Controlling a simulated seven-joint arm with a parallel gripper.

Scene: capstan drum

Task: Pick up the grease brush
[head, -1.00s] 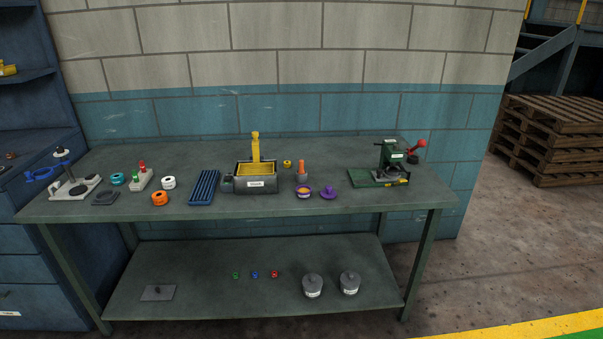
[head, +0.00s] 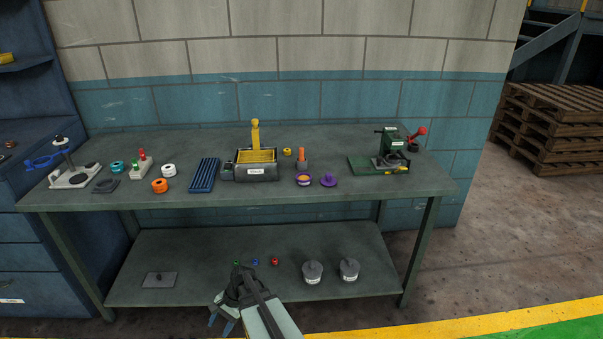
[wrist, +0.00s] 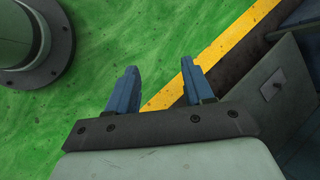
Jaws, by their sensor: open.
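An upright orange handle, which looks like the grease brush (head: 301,154), stands in a small grey holder (head: 302,165) on the bench top, right of centre; its lower end is hidden in the holder. In front of it are an open purple tin (head: 303,180) with orange contents and a purple lid (head: 328,181). My gripper (head: 222,323) is low in front of the bench, well below and to the left of the brush. In the wrist view its two blue fingers (wrist: 160,85) are apart with nothing between them, pointing over the floor.
On the bench top (head: 240,197), a yellow-filled grey box (head: 262,174) is left of the brush and a green press (head: 381,165) is right. The lower shelf (head: 200,245) holds two grey pots and small coloured pieces. The bench's front edge lies between gripper and brush.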

